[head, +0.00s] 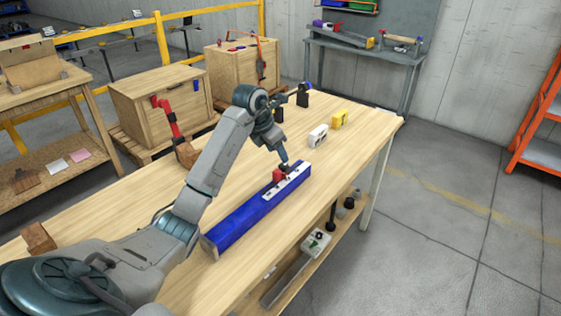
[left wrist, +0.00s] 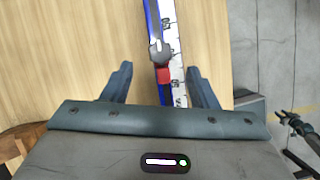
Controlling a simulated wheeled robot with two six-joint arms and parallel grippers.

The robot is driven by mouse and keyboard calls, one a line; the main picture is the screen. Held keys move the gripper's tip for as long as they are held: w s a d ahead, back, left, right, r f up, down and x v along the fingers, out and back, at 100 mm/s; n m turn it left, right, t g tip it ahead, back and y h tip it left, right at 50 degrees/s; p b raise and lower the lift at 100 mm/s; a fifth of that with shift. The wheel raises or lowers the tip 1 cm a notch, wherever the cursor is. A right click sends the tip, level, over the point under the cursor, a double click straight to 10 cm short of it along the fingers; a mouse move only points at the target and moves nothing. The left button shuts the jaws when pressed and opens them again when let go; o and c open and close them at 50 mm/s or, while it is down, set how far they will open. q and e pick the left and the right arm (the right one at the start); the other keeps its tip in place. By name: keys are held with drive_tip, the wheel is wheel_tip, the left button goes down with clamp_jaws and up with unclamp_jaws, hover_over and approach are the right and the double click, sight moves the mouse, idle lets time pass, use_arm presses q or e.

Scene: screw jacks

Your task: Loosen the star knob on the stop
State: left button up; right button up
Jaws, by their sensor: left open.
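A long blue beam (head: 245,213) with a white scale strip lies along the table. A small red stop (head: 279,174) sits on the beam near its far end. In the left wrist view the red stop (left wrist: 164,75) shows on the scale strip, with a grey knob (left wrist: 158,50) beside it. My left gripper (head: 284,160) is just above the stop, pointing down. In the left wrist view its fingers (left wrist: 159,80) are wide apart, one on each side of the beam, with nothing held between them. I cannot tell how high they are above the knob.
A white block (head: 317,136) and a yellow block (head: 340,119) stand on the table beyond the beam. A red clamp-like tool (head: 168,118) stands on the left side. The wooden tabletop (head: 345,160) right of the beam is clear. A lower shelf holds several small parts.

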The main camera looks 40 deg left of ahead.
use_arm(q)
drive_tip(key=shift+v, duration=2.4)
use_arm(e)
drive_tip(key=shift+w+a+r, duration=0.1)
drive_tip(key=shift+w+r, duration=0.1)
drive_tip(key=shift+w, duration=0.5)
drive_tip(key=shift+w+a+r, duration=0.1)
drive_tip(key=shift+w+r, duration=0.05)
drive_tip(key=shift+w, duration=0.5)
